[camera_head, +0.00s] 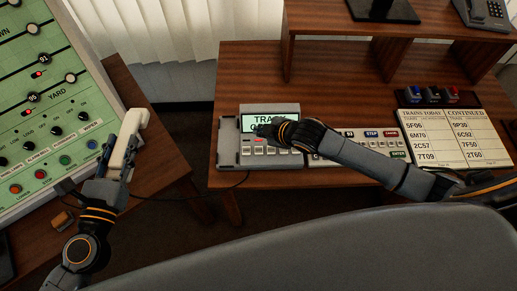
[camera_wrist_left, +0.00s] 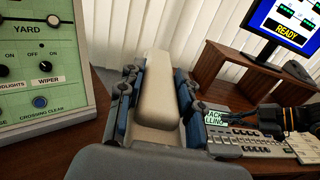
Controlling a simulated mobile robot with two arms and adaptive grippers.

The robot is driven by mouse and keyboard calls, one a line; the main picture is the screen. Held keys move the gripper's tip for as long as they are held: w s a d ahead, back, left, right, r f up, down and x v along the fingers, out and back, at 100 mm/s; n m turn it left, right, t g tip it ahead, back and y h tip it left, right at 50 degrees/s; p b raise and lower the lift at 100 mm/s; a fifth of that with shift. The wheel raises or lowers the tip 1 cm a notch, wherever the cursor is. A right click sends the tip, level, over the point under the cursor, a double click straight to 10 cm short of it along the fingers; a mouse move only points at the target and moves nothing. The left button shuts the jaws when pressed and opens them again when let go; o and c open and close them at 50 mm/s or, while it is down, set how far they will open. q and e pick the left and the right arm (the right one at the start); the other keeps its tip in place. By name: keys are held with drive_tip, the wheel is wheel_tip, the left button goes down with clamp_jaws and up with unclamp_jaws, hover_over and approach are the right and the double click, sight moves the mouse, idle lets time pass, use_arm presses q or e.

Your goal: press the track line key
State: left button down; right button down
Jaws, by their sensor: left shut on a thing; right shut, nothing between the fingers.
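A grey desk console (camera_head: 229,152) has a lit screen (camera_head: 262,117) with text starting "TRACK"; its second line is partly hidden. A row of small keys sits below the screen, one of them lit red (camera_head: 258,141). Their labels are too small to read. My right gripper (camera_head: 262,131) is shut and empty, its fingertips over the screen's lower edge, just above the keys. I cannot tell whether it touches. My left gripper (camera_head: 117,160) is shut on a cream handset (camera_head: 125,140), held upright left of the console; the handset also fills the middle of the left wrist view (camera_wrist_left: 160,90).
A green control panel (camera_head: 50,115) with knobs and buttons stands at the left. A keypad strip (camera_head: 365,137) and a train list board (camera_head: 455,135) lie right of the console. A raised shelf (camera_head: 350,20) stands behind. A thin cable runs from the console's left.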

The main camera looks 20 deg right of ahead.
sight(261, 152)
use_arm(q)
drive_tip(key=shift+f, duration=0.1)
use_arm(e)
drive_tip(key=shift+f, duration=0.1)
